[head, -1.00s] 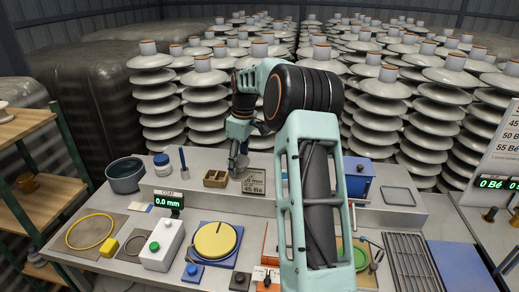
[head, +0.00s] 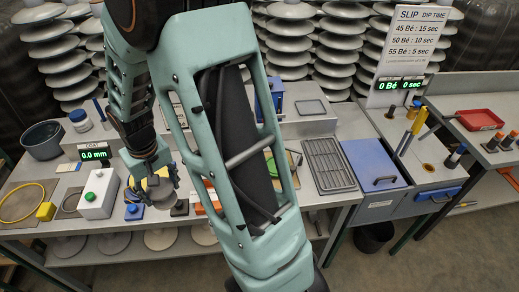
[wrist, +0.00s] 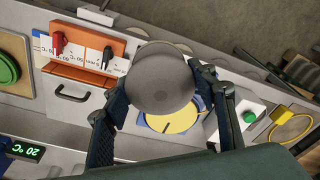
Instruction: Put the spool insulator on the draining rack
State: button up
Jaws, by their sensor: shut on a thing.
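My gripper (head: 152,178) is shut on a round grey piece, which I take to be the spool insulator (wrist: 160,80). In the wrist view its smooth round face sits between the two fingers and covers part of the yellow disc. In the head view the held spool (head: 163,198) hangs low at the front of the bench, left of my forearm. The draining rack (head: 328,164), a dark slatted grate, lies flat on the bench to the right of my forearm. Its visible slats are empty.
A yellow disc on a blue base (wrist: 172,122) lies below the gripper. A white box with a green button (head: 98,193) stands to its left. A blue lidded tank (head: 376,163) is right of the rack. My forearm hides the middle bench.

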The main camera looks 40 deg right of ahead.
aim_at(329, 160)
jog(key=z, duration=0.95)
jog(key=i+l+z, duration=0.15)
jog(key=l, duration=0.25)
jog(key=i+l+z, duration=0.15)
jog(key=l, duration=0.25)
